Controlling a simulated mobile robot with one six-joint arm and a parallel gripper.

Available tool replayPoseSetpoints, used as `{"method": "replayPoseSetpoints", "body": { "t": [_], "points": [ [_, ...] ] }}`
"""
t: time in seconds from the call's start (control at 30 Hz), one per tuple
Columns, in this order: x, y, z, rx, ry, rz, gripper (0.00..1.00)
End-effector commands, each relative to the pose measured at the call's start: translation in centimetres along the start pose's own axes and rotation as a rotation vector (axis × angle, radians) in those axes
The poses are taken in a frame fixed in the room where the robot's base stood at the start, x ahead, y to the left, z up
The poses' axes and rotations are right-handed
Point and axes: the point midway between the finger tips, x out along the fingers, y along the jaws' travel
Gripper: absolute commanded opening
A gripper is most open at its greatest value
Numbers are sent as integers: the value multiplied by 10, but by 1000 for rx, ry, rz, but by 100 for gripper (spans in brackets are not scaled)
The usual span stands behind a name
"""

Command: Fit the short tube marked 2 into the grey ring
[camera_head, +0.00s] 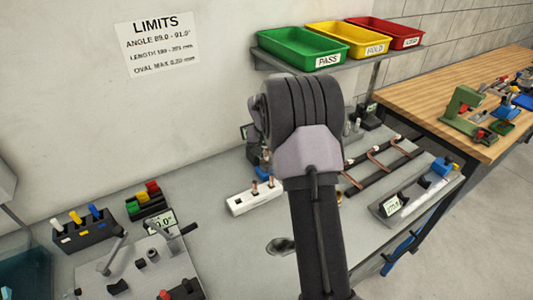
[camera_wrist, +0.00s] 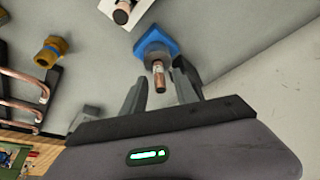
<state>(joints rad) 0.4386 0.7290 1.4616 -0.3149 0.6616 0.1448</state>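In the wrist view, the two fingers of my gripper (camera_wrist: 160,88) stand apart on either side of a short copper tube (camera_wrist: 158,78). I see a gap at the left finger; contact at the right finger cannot be told. The tube's far end is at a grey ring (camera_wrist: 155,56) on a blue block (camera_wrist: 152,38); how deep it sits is unclear. No mark 2 is readable.
A white block (camera_head: 240,205) with short copper tubes stands left of my arm. Bent copper tubes (camera_head: 377,158) lie on a black rack to the right. A brass fitting (camera_wrist: 48,52) shows at left in the wrist view. Green, yellow and red trays (camera_head: 303,48) sit on a shelf behind.

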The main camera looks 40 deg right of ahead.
Motion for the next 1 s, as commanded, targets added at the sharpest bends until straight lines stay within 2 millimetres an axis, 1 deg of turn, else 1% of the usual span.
{"method": "replayPoseSetpoints", "body": {
  "t": [0.03, 0.1, 0.2, 0.3, 0.37, 0.57, 0.63, 0.67, 0.7, 0.77, 0.8, 0.87, 0.9, 0.97, 1.0],
  "points": [
    [-18, 0, -2, 0, 2, -1, 35],
    [-40, 0, -2, 0, 3, -1, 35],
    [-67, 0, -2, 1, 3, -1, 35],
    [-87, 0, -1, 0, 1, -1, 35],
    [-95, 0, -1, 0, 1, -1, 35],
    [-107, -2, 1, -1, 1, -3, 35],
    [-129, -12, 9, -8, 8, -21, 35],
    [-145, -19, 17, -14, 11, -35, 35],
    [-172, -30, 32, -22, 14, -60, 35],
    [-217, -48, 64, -40, 19, -107, 35],
    [-245, -57, 91, -53, 18, -140, 35],
    [-282, -66, 133, -71, 18, -192, 35],
    [-303, -70, 163, -86, 16, -227, 35],
    [-328, -71, 208, -106, 11, -279, 35],
    [-339, -70, 236, -119, 7, -312, 35]
  ]
}}
